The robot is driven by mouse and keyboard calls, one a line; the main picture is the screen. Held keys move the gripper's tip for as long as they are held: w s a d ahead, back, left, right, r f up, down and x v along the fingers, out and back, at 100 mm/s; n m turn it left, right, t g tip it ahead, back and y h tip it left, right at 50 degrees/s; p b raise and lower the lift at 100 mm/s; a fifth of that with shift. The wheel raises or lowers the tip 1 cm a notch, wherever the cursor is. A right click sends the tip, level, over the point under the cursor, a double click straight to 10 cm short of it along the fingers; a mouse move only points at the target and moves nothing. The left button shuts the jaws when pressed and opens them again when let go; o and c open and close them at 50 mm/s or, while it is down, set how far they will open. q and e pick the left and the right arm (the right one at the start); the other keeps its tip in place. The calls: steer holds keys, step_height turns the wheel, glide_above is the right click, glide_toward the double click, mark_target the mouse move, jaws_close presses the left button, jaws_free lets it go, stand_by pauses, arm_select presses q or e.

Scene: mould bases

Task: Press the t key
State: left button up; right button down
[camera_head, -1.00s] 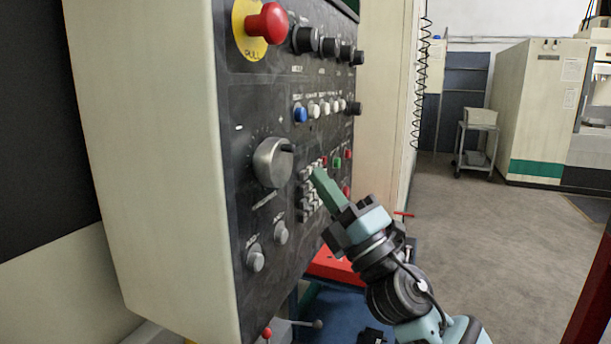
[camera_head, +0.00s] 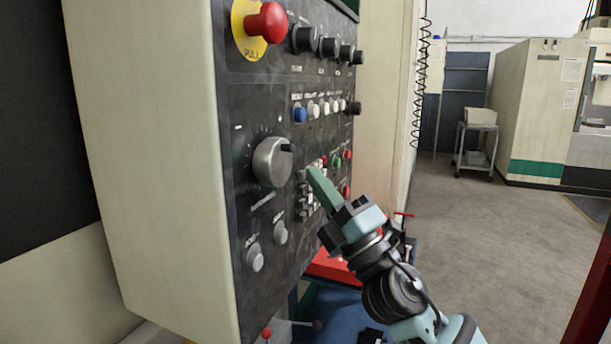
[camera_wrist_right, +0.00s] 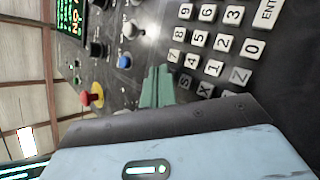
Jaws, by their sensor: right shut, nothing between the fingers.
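My right gripper (camera_head: 313,174) is shut and empty, its green fingertips at the small keypad (camera_head: 305,199) on the machine's dark control panel. In the head view the tips overlap the keypad's upper part; I cannot tell whether they touch a key. In the right wrist view, the shut fingers (camera_wrist_right: 158,80) point at the panel, left of the white keys. Number keys, a zero key (camera_wrist_right: 252,48) and an X key (camera_wrist_right: 205,89) show there, turned sideways. I cannot make out the t key; the fingers and gripper body may hide it. My left gripper is not in view.
A large silver dial (camera_head: 272,162) is left of the keypad. A red emergency button (camera_head: 267,22) is at the panel's top. A blue button (camera_head: 300,114) and black knobs sit above the keypad. A grey cart (camera_head: 476,140) stands on open floor behind.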

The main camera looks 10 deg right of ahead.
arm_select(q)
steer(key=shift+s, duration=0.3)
arm_select(e)
steer(key=shift+s+d, duration=0.1)
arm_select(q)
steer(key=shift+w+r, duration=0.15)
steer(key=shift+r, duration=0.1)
arm_select(e)
steer(key=shift+s+d, duration=0.35)
steer(key=shift+d, duration=0.15)
arm_select(q)
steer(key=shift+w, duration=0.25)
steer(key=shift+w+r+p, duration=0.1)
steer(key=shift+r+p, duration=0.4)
steer(key=shift+p, duration=0.1)
arm_select(e)
steer(key=s+d, duration=0.2)
steer(key=d, duration=0.2)
steer(key=shift+s+d, duration=0.1)
steer(key=shift+s, duration=0.3)
